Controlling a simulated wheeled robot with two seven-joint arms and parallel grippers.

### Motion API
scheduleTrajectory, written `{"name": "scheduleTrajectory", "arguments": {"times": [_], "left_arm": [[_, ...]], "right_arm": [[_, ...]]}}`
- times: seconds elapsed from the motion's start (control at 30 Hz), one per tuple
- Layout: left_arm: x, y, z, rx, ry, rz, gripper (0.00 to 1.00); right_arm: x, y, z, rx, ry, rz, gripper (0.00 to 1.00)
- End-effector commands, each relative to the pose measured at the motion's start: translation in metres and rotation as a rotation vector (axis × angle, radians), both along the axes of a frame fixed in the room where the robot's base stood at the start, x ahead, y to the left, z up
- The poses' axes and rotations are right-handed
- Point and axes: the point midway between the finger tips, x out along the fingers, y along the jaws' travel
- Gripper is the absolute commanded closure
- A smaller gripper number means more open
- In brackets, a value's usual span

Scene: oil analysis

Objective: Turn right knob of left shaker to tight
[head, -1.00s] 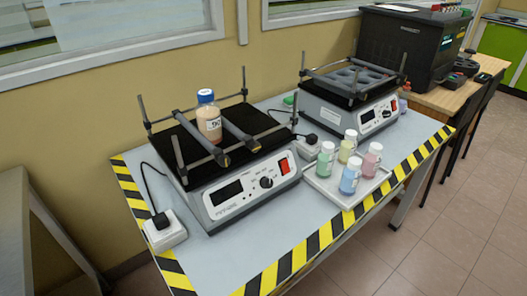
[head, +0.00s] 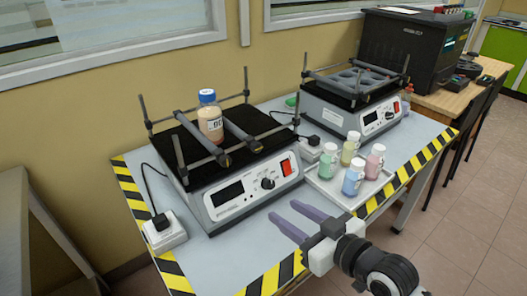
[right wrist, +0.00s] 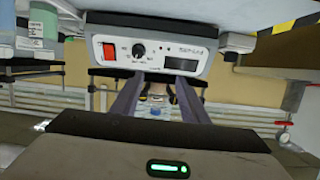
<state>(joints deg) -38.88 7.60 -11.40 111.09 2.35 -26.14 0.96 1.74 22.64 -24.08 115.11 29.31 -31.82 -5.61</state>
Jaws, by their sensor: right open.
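The left shaker (head: 228,202) has a grey front with a dark display, a dial and a red switch, and a black top. Two clamp bars lie across its top, with a left knob (head: 225,161) and a right knob (head: 255,147) at their near ends. A bottle (head: 210,117) with a blue cap stands upright between the bars. My right gripper (head: 281,210) is open and empty, in front of the shaker and apart from it. The right wrist view shows the shaker's front (right wrist: 150,42) upside down beyond my two fingers (right wrist: 159,82). My left gripper is out of view.
A white tray (head: 318,190) with several coloured bottles stands right of the left shaker. A second shaker (head: 345,115) stands behind it. A white socket block (head: 165,232) is at the left. Yellow-black tape edges the table (head: 225,255).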

Motion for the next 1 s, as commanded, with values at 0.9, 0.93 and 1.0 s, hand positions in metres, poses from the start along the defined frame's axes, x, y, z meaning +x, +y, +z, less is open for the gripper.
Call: {"name": "scheduleTrajectory", "arguments": {"times": [0.9, 0.93, 1.0], "left_arm": [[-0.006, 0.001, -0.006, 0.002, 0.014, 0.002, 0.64], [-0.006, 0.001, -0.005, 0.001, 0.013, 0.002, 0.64], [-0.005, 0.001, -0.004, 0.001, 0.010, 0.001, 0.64]], "right_arm": [[0.131, 0.050, 0.068, 0.140, -0.237, 0.012, 0.59], [0.133, 0.051, 0.068, 0.139, -0.238, 0.012, 0.59], [0.136, 0.053, 0.067, 0.139, -0.237, 0.012, 0.59]]}}
